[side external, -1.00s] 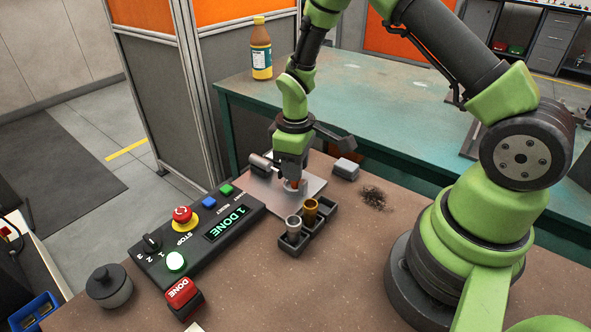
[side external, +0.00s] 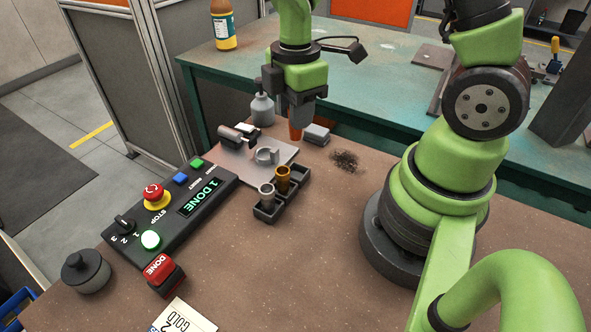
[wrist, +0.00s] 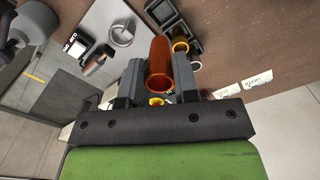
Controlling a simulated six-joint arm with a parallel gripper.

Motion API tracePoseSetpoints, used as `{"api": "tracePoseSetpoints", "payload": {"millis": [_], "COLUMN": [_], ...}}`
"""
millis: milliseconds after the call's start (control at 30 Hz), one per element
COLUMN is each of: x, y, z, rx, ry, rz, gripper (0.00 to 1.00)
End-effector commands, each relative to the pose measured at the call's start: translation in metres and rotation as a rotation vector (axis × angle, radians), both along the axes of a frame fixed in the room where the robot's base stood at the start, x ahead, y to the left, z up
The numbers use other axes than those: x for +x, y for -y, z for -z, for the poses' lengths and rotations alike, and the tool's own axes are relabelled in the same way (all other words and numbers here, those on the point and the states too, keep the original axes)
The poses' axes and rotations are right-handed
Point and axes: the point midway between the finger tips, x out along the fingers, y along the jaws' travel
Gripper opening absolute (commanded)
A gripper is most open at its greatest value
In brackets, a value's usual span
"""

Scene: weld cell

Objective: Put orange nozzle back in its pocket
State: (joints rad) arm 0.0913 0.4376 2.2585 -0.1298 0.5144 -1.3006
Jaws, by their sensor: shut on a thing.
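My gripper (side external: 301,108) is shut on the orange nozzle (side external: 295,132) and holds it above the table, behind the metal plate. In the wrist view the orange nozzle (wrist: 159,58) lies between the two fingers of my gripper (wrist: 158,82). The black pocket rack (side external: 268,214) stands nearer the camera, in front of the plate. The silver nozzle (side external: 267,197) is in its front pocket and the brass nozzle (side external: 283,181) in the middle one. The back pocket looks empty; the wrist view shows the rack (wrist: 163,13) too.
A ring holder (side external: 266,156) stands on the metal plate (side external: 284,151), empty.

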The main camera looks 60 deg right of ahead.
Motion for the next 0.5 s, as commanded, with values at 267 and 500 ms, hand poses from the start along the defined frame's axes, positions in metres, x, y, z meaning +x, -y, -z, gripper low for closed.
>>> {"api": "tracePoseSetpoints", "payload": {"millis": [267,500], "x": [-0.004,-0.003], "y": [-0.001,-0.001], "z": [0.047,0.069], "rx": [0.001,0.001], "ry": [-0.008,-0.005], "rz": [-0.026,-0.023], "gripper": [0.0,0.0]}}
